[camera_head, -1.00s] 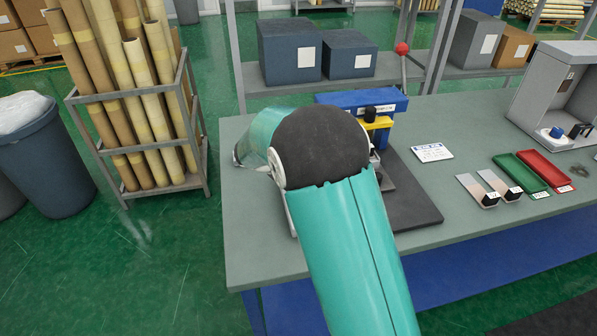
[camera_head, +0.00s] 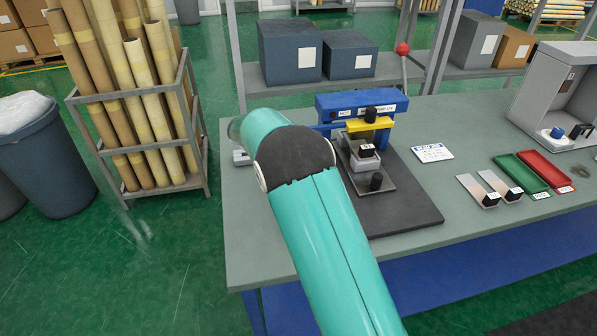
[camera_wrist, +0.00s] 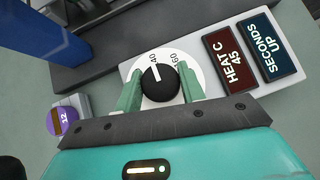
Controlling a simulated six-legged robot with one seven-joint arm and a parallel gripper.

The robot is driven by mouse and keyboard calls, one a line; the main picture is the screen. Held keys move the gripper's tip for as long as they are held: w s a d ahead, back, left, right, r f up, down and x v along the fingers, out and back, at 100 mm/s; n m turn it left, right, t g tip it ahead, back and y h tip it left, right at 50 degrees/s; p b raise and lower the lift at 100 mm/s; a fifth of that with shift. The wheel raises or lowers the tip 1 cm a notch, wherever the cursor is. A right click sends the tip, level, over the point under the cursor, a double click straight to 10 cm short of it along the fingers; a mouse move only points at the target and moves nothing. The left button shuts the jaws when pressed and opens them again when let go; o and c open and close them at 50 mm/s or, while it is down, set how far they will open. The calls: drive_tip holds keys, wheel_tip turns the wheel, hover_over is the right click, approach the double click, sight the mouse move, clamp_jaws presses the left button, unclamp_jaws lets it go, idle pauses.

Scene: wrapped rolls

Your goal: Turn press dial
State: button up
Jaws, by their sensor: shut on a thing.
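The pointer is close to the 40 mark. My gripper (camera_wrist: 161,77) has its two green fingers on either side of the knob, shut on it. A red display (camera_wrist: 231,62) beside the dial reads HEAT C 45. A dark blue display (camera_wrist: 270,47) reads SECONDS UP. In the head view the blue press (camera_head: 360,101) with a yellow bar stands on the bench, and my arm hides the dial and gripper.
A purple round piece (camera_wrist: 62,120) marked 12 lies near my left finger. The press stands on a dark mat (camera_head: 410,215). To its right are a white card (camera_head: 432,153), a green tray (camera_head: 520,174), a red tray (camera_head: 545,167) and a grey cabinet (camera_head: 560,85).

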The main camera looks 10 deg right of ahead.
idle(0.4)
drive_tip(key=o, duration=1)
drive_tip(key=v, duration=1.3)
drive_tip(key=shift+a+r, duration=0.25)
drive_tip(key=shift+r, duration=0.05)
